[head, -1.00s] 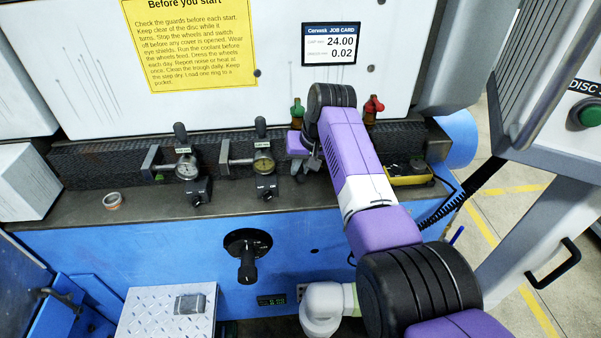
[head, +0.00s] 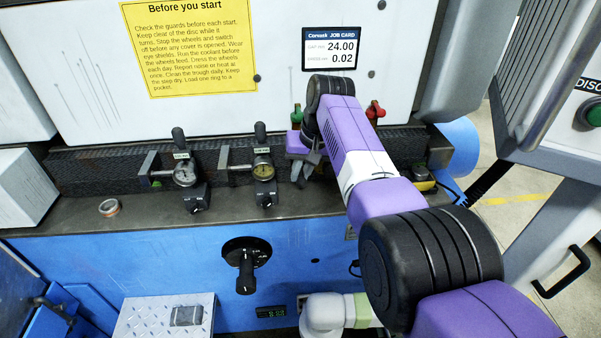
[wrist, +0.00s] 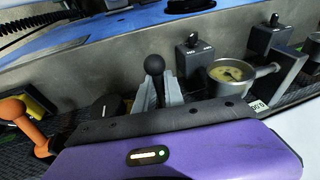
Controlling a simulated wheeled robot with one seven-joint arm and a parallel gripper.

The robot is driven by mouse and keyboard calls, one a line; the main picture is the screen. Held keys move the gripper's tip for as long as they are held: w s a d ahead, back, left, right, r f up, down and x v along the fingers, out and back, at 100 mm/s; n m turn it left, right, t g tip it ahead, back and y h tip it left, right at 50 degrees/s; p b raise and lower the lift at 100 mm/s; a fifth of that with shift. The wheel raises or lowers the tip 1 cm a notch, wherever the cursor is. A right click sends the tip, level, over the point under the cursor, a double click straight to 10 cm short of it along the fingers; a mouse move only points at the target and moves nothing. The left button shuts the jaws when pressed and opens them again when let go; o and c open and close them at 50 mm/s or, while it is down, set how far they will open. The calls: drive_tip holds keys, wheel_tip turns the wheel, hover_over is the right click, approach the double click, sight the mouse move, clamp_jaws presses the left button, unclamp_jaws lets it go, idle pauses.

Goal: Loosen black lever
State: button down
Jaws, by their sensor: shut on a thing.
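A black ball-topped lever (wrist: 154,65) stands between the two grey fingers of my gripper (wrist: 158,92) in the wrist view, and the fingers are closed on it. In the head view my gripper (head: 309,165) is at the machine's ledge, right of the second dial gauge (head: 263,168). My arm and wrist hide most of the held lever there. Two other upright black handles stand by the gauges, a left one (head: 179,138) and a right one (head: 260,132).
A green handle (head: 297,115) and a red handle (head: 375,110) flank my wrist. A metal ring (head: 109,207) lies on the ledge at left. A black knob (head: 246,265) juts from the blue front.

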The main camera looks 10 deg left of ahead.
drive_tip(key=c, duration=1.4)
unclamp_jaws()
drive_tip(key=shift+c, duration=0.2)
drive_tip(key=v, duration=0.7)
drive_tip(key=shift+r, duration=0.3)
drive_tip(key=shift+s, duration=0.1)
